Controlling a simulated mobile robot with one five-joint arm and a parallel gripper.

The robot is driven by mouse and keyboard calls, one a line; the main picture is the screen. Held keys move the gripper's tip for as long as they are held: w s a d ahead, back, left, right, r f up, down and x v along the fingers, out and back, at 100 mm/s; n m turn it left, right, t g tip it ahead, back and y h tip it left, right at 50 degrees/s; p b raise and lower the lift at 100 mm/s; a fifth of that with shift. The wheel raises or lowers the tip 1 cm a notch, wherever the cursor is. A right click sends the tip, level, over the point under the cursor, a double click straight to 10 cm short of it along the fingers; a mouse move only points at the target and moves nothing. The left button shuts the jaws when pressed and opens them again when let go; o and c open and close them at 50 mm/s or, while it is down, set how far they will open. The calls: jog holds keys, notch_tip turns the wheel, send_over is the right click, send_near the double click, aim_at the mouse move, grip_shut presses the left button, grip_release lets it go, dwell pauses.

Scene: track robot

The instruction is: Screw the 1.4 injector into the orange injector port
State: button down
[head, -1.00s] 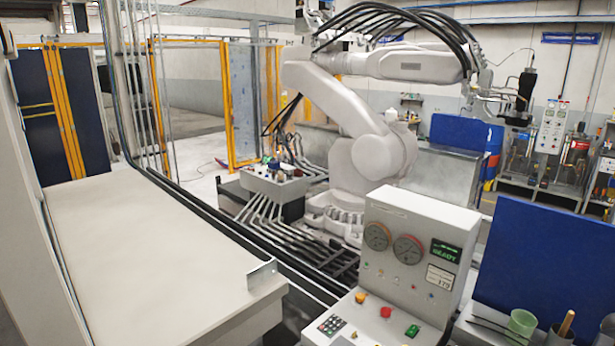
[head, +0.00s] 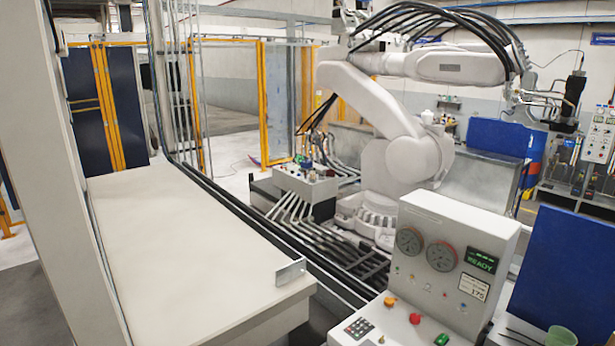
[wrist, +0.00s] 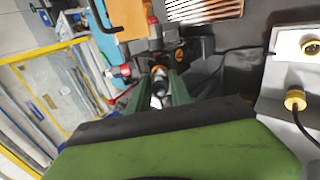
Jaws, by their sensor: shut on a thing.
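In the wrist view my gripper (wrist: 160,78) reaches away from the camera with two green fingers. It is shut on a small, partly metallic part (wrist: 159,88), which I take to be the injector. It is blurred and partly hidden by the fingers, and no 1.4 label can be read. Dark fittings with a small orange-yellow piece (wrist: 180,54) lie just beyond the fingertips. I cannot tell whether this is the orange injector port, or whether the held part touches it. My gripper does not show in the head view.
The wrist view shows an orange panel (wrist: 128,18) and a cabled yellow connector (wrist: 294,100). In the head view a large white robot arm (head: 400,150) stands behind a control console (head: 450,240). A long pale bench (head: 180,250) is mostly bare. Yellow-framed fencing (head: 260,100) stands behind.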

jog(key=m, duration=1.2)
jog(key=shift+m, duration=1.2)
jog(key=m, duration=0.9)
jog(key=shift+m, duration=0.4)
